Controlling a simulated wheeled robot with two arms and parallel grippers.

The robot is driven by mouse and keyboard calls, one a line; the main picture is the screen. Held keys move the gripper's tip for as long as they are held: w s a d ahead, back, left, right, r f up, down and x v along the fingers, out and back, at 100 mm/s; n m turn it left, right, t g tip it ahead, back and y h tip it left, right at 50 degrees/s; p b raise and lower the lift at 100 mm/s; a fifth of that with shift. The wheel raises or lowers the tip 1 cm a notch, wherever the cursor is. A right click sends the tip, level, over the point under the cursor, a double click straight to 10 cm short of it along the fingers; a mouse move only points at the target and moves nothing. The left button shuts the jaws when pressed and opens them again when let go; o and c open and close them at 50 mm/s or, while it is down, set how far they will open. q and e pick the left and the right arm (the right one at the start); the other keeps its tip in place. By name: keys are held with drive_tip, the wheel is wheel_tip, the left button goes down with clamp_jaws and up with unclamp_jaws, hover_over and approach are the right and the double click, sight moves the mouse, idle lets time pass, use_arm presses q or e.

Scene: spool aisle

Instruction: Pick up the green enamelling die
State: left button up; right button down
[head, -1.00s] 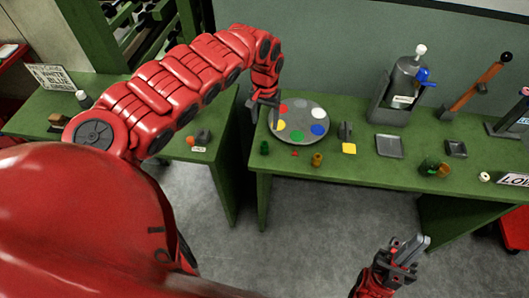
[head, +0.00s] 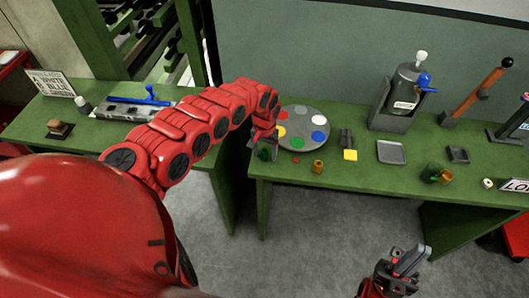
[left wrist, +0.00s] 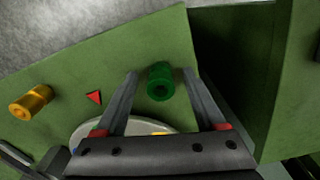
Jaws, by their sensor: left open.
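The green enamelling die (left wrist: 160,82) is a small hollow cylinder on the green bench. In the left wrist view it sits between the two fingers of my left gripper (left wrist: 160,75), with visible space on both sides. In the head view my left gripper (head: 262,146) is at the bench's left end, and the die (head: 265,155) is partly hidden by it. The left jaws are open and hold nothing. My right gripper (head: 408,262) is low in front of the bench, away from the die; its jaw opening is unclear.
A round palette (head: 303,128) with colour patches lies just beyond the die. A brass-yellow cylinder (head: 318,166) and a small red triangle (left wrist: 94,97) are close by. A gap separates the benches.

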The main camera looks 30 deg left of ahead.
use_arm(q)
drive_tip(key=shift+f, duration=0.2)
clamp_jaws()
drive_tip(key=shift+r, duration=0.15)
idle(0.3)
